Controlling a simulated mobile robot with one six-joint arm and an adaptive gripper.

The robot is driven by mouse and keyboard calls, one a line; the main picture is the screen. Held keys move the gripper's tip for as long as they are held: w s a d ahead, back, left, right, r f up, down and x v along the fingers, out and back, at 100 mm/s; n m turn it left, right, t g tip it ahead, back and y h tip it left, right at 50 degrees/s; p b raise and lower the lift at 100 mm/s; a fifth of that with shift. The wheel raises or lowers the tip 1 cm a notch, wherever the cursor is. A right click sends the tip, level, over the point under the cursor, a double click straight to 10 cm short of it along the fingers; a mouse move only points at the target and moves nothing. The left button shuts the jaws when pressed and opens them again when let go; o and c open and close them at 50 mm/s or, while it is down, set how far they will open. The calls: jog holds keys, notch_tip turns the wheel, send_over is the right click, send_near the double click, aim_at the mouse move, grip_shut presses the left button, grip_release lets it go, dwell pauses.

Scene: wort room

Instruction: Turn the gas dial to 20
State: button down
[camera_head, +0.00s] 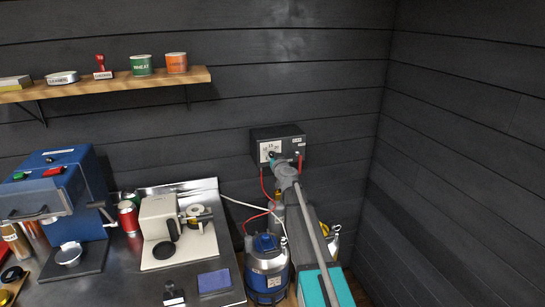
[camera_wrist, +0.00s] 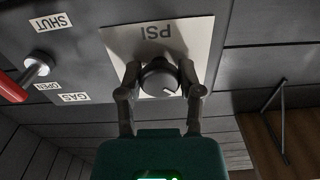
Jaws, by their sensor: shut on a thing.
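The gas dial (camera_wrist: 160,77) is a round dark knob on a white plate (camera_wrist: 196,35) that reads PSI, upside down in the wrist view. A short white mark on the knob's face points to the lower right there. My gripper (camera_wrist: 161,70) is shut on the dial, with one finger on each side. In the head view my gripper (camera_head: 275,159) is at the front of the dark gas box (camera_head: 288,134) on the back wall. My arm hides part of the box front, and I cannot read the numbers around the dial.
In the wrist view a red-handled valve (camera_wrist: 38,66) sits beside the dial, with SHUT, OPEN and GAS labels. Red hoses (camera_head: 263,184) hang below the box. A blue and steel keg (camera_head: 266,268) stands under it. A steel bench (camera_head: 130,275) with machines is at left.

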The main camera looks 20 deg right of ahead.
jog(key=m, duration=0.9)
jog(key=shift+m, duration=0.3)
jog(key=m, duration=0.5)
jog(key=shift+m, duration=2.4)
jog(key=shift+c, duration=1.3)
grip_release()
jog(key=shift+s, duration=0.1)
